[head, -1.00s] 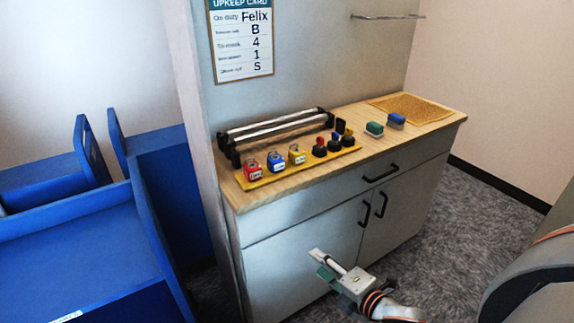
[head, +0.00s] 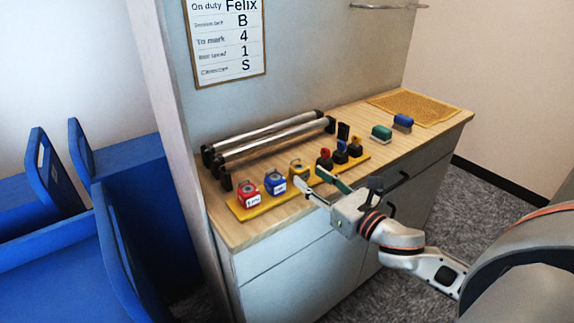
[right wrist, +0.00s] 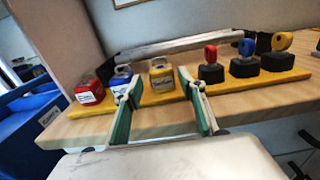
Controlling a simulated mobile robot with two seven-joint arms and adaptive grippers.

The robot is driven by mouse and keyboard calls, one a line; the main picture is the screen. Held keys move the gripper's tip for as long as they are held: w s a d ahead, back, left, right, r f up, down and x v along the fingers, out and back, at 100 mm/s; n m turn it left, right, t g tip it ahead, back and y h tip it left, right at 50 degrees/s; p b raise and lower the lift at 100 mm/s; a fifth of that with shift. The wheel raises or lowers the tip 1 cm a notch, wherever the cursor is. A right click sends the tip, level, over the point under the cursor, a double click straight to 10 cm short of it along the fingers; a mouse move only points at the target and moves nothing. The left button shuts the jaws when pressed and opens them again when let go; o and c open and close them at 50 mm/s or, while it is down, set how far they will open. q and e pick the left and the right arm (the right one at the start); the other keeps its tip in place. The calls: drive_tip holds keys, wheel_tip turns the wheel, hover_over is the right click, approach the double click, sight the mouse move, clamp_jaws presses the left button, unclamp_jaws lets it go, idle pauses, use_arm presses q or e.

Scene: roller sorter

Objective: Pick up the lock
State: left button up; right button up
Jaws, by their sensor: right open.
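Three padlocks stand in a row on a yellow strip (head: 262,208) on the wooden counter: a red lock (head: 248,194), a blue lock (head: 275,183) and a yellow lock (head: 298,170). Each has a white label; the names are too small to read surely. My right gripper (head: 312,178) is open and empty at the front edge of the counter, pointing at the yellow lock. In the right wrist view the yellow lock (right wrist: 162,80) shows between the two green-padded fingers, beyond their tips. The blue lock (right wrist: 121,82) is just left of the left finger. My left gripper is out of view.
Black-based handles with red (head: 325,158), blue (head: 340,152) and yellow tops share the strip. Metal rollers (head: 270,140) lie behind. A card hangs above.

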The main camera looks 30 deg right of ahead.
sight(305, 172)
drive_tip(key=shift+w+r, duration=0.1)
drive_tip(key=shift+w, duration=1.15)
drive_tip(key=shift+w+r, duration=0.1)
drive_tip(key=shift+w, duration=0.25)
drive_tip(key=w, duration=0.3)
drive_tip(key=shift+w+a, duration=0.1)
drive_tip(key=shift+a, duration=0.05)
drive_tip(key=shift+w, duration=0.6)
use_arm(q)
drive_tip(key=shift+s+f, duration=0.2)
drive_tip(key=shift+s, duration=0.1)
use_arm(e)
drive_tip(key=c, duration=1)
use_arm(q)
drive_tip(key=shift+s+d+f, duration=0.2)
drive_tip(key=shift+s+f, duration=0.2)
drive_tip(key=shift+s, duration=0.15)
use_arm(e)
drive_tip(key=shift+r, duration=0.1)
